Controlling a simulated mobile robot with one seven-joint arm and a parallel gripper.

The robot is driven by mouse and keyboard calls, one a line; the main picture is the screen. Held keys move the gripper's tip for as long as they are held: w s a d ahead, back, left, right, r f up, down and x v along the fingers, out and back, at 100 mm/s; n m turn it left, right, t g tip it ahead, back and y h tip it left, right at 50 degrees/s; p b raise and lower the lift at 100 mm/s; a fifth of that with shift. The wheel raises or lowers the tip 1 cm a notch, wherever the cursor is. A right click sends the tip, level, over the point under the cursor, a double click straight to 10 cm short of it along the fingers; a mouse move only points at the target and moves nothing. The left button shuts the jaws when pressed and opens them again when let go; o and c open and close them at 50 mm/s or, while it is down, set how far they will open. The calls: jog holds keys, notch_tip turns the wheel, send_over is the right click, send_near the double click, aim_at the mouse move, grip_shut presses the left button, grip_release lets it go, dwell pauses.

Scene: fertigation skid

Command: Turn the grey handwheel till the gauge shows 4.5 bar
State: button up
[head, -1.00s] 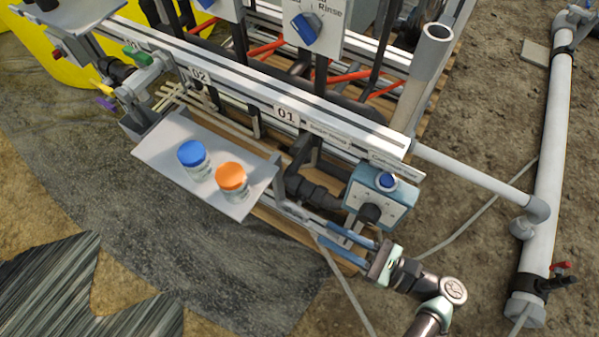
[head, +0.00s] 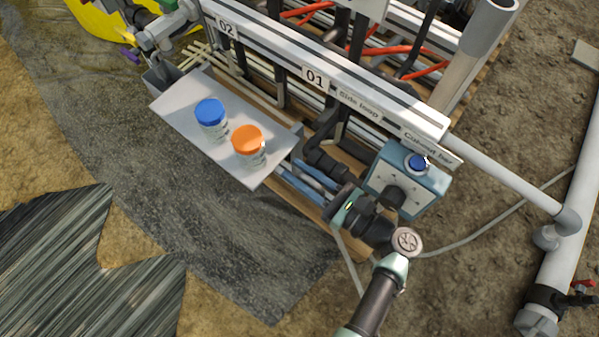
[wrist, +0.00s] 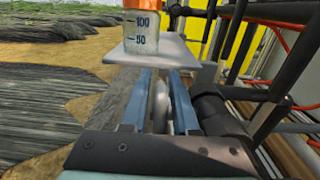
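My gripper (head: 304,180) points left beside the blue-grey box, its blue fingers near the right end of the shelf. In the wrist view its two fingers (wrist: 161,88) stand apart, so it is open. A grey, round-edged disc (wrist: 163,108), seen nearly edge-on, shows between the fingers; it looks like the grey handwheel. I cannot tell whether either finger touches it. In the head view I cannot make out the wheel near my gripper. No gauge face or pressure reading can be made out in either view.
A grey shelf (head: 172,110) holds a blue-lidded jar (head: 212,122) and an orange-lidded jar (head: 248,147) close by. The blue-grey box (head: 408,187) with a blue knob stands right of my gripper. Dark pipes (wrist: 222,118) run close right of the fingers. Open ground lies in front.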

jog(key=shift+a, duration=0.1)
grip_shut()
dwell(0.3)
jog(key=shift+f+t+y+b, duration=0.1)
jog(key=shift+t+y+b, duration=0.5)
jog(key=shift+y+b, duration=0.35)
jog(key=shift+s+d+t+y+b, duration=0.2)
jog(key=shift+d+t+y+b, duration=0.15)
jog(key=shift+t+y+b, duration=0.45)
jog(key=shift+s+d+r+t+y+b, duration=0.15)
jog(key=shift+d+r+t+y+b, duration=0.15)
jog(key=shift+r+y+b, duration=0.35)
grip_release()
